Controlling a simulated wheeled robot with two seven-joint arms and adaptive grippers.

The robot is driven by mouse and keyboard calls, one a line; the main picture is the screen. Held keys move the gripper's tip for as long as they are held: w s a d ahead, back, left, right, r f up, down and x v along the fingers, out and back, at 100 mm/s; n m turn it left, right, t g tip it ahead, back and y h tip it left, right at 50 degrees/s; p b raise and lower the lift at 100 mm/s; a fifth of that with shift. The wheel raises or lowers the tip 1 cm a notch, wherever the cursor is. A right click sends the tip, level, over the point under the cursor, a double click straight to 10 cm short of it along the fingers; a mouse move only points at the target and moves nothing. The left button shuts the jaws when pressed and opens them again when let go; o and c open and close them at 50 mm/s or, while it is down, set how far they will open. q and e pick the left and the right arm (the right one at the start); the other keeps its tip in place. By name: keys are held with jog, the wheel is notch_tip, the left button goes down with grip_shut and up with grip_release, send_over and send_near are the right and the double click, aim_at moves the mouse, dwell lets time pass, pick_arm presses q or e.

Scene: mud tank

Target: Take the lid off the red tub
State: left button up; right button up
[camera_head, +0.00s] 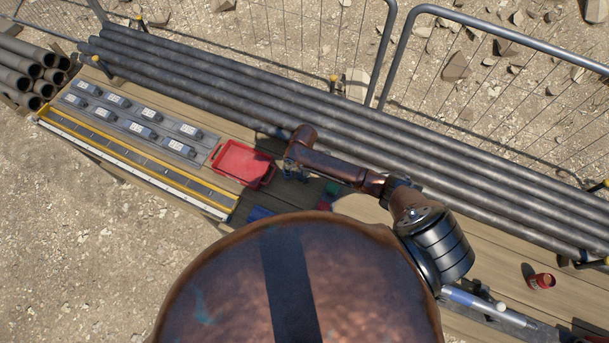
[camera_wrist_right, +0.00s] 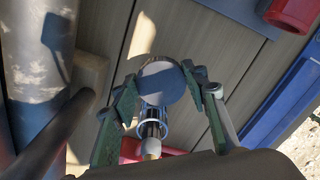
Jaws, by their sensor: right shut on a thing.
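My right arm reaches in from the right in the head view. Its gripper (camera_head: 291,171) is small and partly hidden there, over the planks to the right of a red tray (camera_head: 243,163). In the right wrist view the gripper (camera_wrist_right: 160,88) is shut on a round grey disc (camera_wrist_right: 160,76), which looks like a lid. A red tub-like thing (camera_wrist_right: 290,12) is cut off at the top right of that view, apart from the gripper. A small red can (camera_head: 541,282) stands far right. I cannot tell for sure which is the red tub. My left gripper is not in view.
Long grey pipes (camera_head: 350,135) run along the planks' far side, before a wire fence (camera_head: 480,85). A grey panel (camera_head: 135,122) with several small boxes and a yellow-edged strip (camera_head: 140,165) lie left. A blue tray (camera_wrist_right: 290,90) edges the right of the wrist view.

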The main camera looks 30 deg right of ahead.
jog(key=shift+f, duration=1.5)
jog(key=shift+f, duration=0.1)
jog(key=o, duration=1.3)
notch_tip(320, 180, up, 12)
jog(key=shift+r, duration=0.15)
